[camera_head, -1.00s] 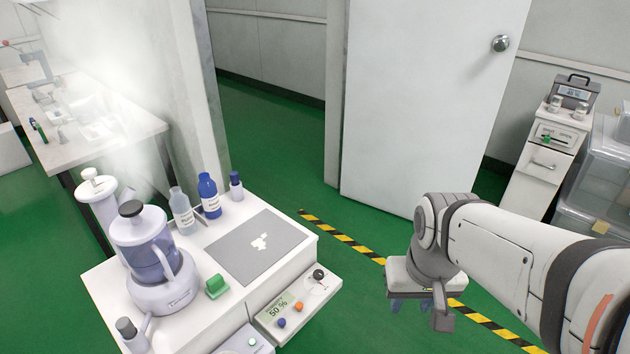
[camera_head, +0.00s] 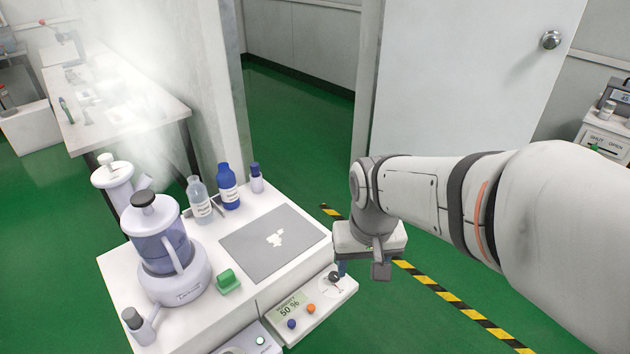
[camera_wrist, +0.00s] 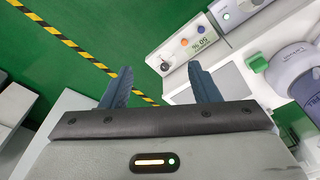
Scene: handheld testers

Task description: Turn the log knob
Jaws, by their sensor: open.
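A white humidity tester (camera_head: 283,328) sits at the front of the white bench and its display reads 50 %. It carries a blue knob (camera_head: 291,324), an orange knob (camera_head: 311,308) and a black-topped knob (camera_head: 334,277) on a round dial. No label reading "log" is legible, so I cannot tell which is the log knob. My gripper (camera_wrist: 158,67) is open and empty.
A grey mat (camera_head: 262,255), a green block (camera_head: 228,281), a blender (camera_head: 168,260) and several bottles (camera_head: 228,188) stand on the bench. Green floor with a striped line (camera_head: 450,308) is clear to the right. A white door (camera_head: 460,80) stands behind.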

